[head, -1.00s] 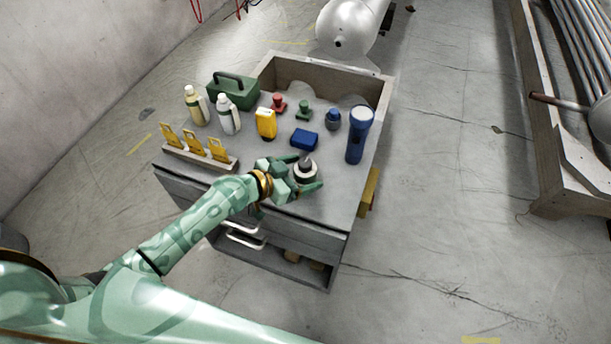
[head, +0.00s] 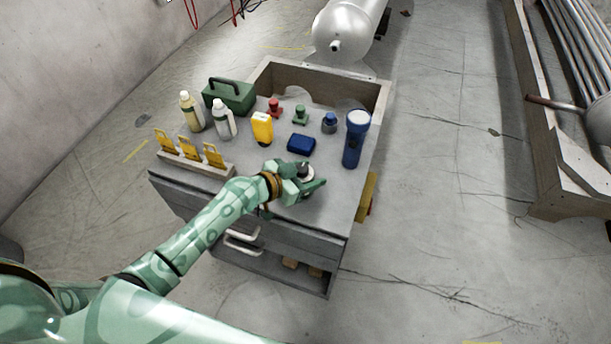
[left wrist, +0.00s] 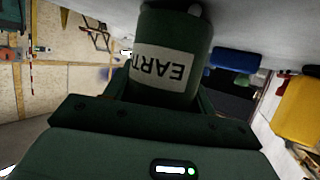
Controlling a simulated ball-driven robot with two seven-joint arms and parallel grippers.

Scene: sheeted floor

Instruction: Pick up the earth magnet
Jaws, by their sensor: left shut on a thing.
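The earth magnet (head: 306,170) is a short round piece with a pale top and a dark knob, near the front of the grey cabinet top (head: 330,212). In the left wrist view it is a dark green cylinder (left wrist: 172,35) with a white label reading "EART", upside down. My left gripper (head: 309,175) is shut on it, one finger on each side. The fingers partly hide it in the head view. I cannot tell whether it still touches the top. My right gripper is out of view.
A blue box (head: 301,144), yellow device (head: 262,128) and blue torch (head: 355,138) stand behind the gripper. A rack of yellow tags (head: 190,160) is to the left. Two bottles, a green case (head: 230,97) and small red, green and blue pieces stand farther back. The front right corner is clear.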

